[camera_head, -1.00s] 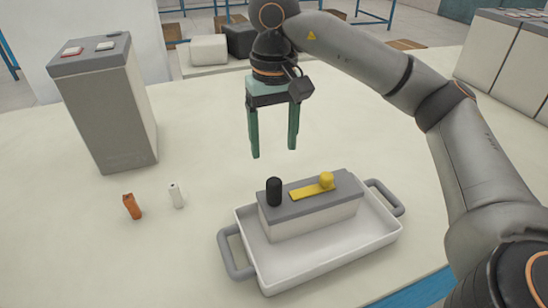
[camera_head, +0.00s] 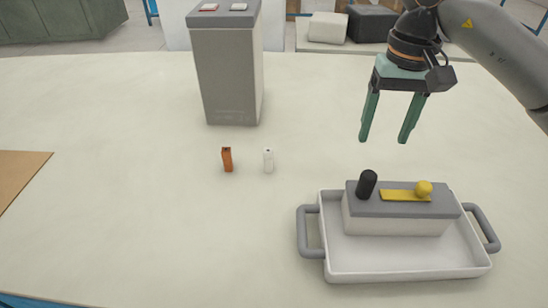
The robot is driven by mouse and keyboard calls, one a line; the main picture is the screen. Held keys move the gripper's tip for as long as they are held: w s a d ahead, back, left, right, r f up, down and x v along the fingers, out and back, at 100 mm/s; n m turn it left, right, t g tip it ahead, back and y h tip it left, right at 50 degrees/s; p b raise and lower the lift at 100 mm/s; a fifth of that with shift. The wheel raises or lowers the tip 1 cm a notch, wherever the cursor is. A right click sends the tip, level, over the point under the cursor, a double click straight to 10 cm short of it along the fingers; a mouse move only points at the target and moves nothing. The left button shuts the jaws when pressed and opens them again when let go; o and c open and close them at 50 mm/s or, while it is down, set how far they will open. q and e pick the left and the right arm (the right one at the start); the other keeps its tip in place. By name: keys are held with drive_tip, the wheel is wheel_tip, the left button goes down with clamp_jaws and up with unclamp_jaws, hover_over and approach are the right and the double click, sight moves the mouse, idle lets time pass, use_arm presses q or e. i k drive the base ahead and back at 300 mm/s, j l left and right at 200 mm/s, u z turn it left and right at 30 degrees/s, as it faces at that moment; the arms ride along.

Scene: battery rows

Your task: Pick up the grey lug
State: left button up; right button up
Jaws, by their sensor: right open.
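The grey lug (camera_head: 268,161), small and pale, stands on the table near the middle of the view. A copper-orange lug (camera_head: 227,159) stands just left of it. My right gripper (camera_head: 385,138) points down with its green fingers apart and nothing between them. It hangs in the air to the right of the grey lug, beyond the tray in the picture. My left gripper is not in view.
A white tray (camera_head: 408,273) with grey handles holds a small battery (camera_head: 395,221) with a black post, a yellow bar and a yellow knob. A tall grey battery (camera_head: 226,75) stands behind the lugs. Brown board (camera_head: 18,172) lies at the left. The front-left table is clear.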

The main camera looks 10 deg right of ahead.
sight(268, 152)
drive_tip(key=i+j, duration=0.1)
drive_tip(key=j, duration=0.4)
drive_tip(key=i+j+u, duration=0.1)
drive_tip(key=j, duration=0.4)
drive_tip(key=i+j, duration=0.1)
drive_tip(key=j, duration=0.4)
